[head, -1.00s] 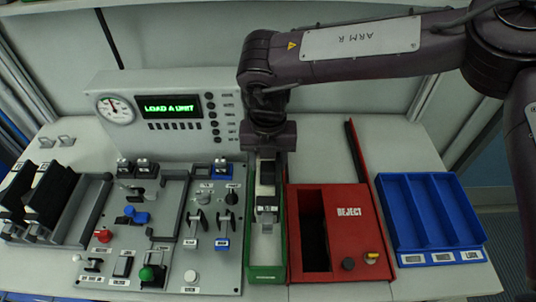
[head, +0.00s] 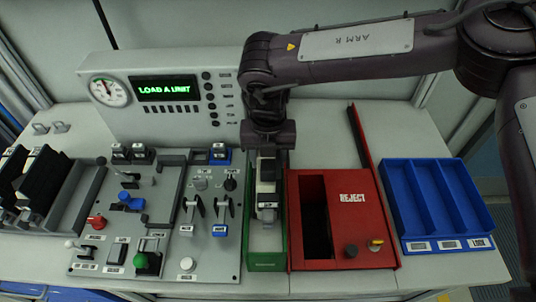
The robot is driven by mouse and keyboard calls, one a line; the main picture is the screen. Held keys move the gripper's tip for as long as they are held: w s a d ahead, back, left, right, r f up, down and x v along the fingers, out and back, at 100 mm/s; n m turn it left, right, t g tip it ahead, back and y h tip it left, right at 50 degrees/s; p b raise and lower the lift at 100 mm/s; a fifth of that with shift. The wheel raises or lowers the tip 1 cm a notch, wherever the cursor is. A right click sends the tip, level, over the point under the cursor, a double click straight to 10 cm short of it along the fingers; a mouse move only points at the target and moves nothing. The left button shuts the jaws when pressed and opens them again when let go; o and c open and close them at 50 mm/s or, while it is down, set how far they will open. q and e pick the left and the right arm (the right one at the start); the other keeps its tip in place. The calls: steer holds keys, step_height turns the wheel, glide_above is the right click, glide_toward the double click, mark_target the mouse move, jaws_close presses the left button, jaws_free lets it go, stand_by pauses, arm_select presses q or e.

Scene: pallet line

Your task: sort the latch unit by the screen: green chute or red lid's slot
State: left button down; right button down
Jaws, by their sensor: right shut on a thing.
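My right gripper (head: 267,196) hangs over the green chute (head: 267,262), its arm reaching in from the right. It is shut on a small grey and white piece, apparently the latch unit (head: 267,214); the fingers and wrist hide much of it. I cannot tell whether the piece touches the chute floor. The red reject box (head: 352,225) stands right beside the chute, with a dark open slot (head: 315,230) on the left of its lid. The screen (head: 167,89) reads "LOAD A UNIT" in green letters. My left gripper is out of view.
A control panel (head: 160,255) with levers, switches and knobs lies left of the chute. Black racks (head: 45,180) stand at far left. A blue tray with compartments (head: 436,205) is at the right. A red upright bar (head: 361,145) rises behind the reject box.

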stand_by(0.4)
steer(key=c, duration=0.6)
jaws_free()
step_height(320, 180, up, 7)
steer(key=shift+f+b, duration=0.15)
steer(key=shift+b, duration=1.05)
steer(key=shift+r, duration=0.6)
